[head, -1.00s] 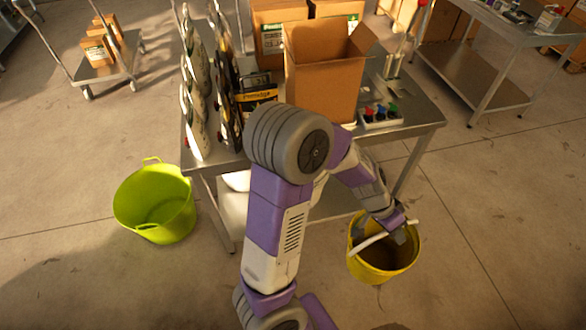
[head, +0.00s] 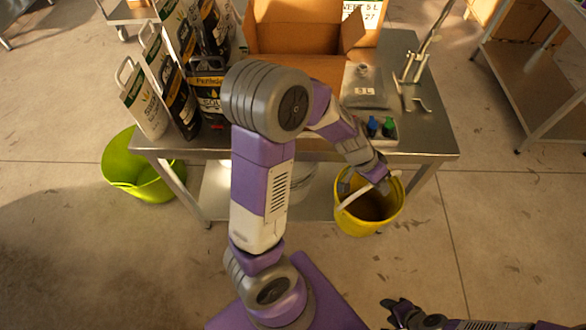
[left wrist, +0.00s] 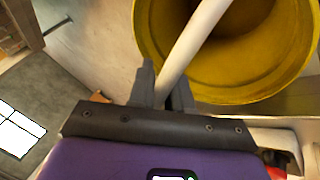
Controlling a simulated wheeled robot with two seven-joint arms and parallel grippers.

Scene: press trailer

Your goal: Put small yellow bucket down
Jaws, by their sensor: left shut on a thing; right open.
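The small yellow bucket (head: 366,222) hangs from my left gripper (head: 383,186) in front of the table's right half. My left gripper is shut on its white handle (head: 358,193). In the left wrist view the white handle (left wrist: 190,48) runs between the fingers (left wrist: 162,88), and the open yellow bucket (left wrist: 225,85) fills the upper right. I cannot tell whether the bucket's base touches the floor. My right gripper (head: 392,310) is low at the bottom right, open and apart from the bucket.
A metal table (head: 440,146) stands just behind the bucket, holding bottles, a cardboard box (head: 290,42) and small coloured items. Its lower shelf (head: 215,190) is close by. A green tub (head: 150,185) stands at left.

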